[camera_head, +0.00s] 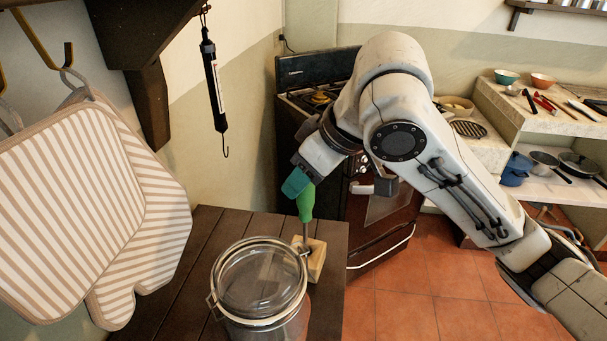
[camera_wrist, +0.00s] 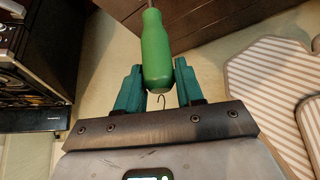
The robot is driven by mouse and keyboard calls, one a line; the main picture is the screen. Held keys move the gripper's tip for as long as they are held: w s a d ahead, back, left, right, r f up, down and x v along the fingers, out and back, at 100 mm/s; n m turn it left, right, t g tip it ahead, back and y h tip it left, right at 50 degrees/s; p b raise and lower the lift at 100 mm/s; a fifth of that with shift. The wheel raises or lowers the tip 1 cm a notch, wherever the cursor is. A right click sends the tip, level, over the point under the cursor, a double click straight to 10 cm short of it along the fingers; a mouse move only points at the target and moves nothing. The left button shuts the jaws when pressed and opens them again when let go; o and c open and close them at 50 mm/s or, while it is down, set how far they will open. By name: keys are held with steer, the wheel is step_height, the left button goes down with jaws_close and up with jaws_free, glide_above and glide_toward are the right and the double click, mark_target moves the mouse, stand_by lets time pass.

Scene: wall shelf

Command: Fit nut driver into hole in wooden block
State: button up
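The nut driver (camera_head: 305,203) has a green handle and a thin metal shaft. It stands about upright with its shaft pointing down at the wooden block (camera_head: 316,262). The jar partly hides the block, and I cannot tell whether the tip is inside the hole. My gripper (camera_head: 295,183) is at the top of the handle. In the wrist view, its teal fingers (camera_wrist: 159,88) lie close on both sides of the green handle (camera_wrist: 156,48) and appear shut on it.
A glass jar (camera_head: 262,283) with a clamp lid stands just in front of the block on the dark wooden shelf (camera_head: 190,262). Striped oven mitts (camera_head: 85,205) and a hanging spring scale (camera_head: 213,85) are at the left. A stove (camera_head: 300,78) stands behind.

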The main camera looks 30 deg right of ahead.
steer(key=o, duration=0.5)
steer(key=p+v, duration=0.1)
steer(key=v, duration=0.9)
steer(key=shift+s+d+r, duration=0.15)
steer(key=shift+s+r, duration=0.05)
steer(key=shift+r, duration=0.15)
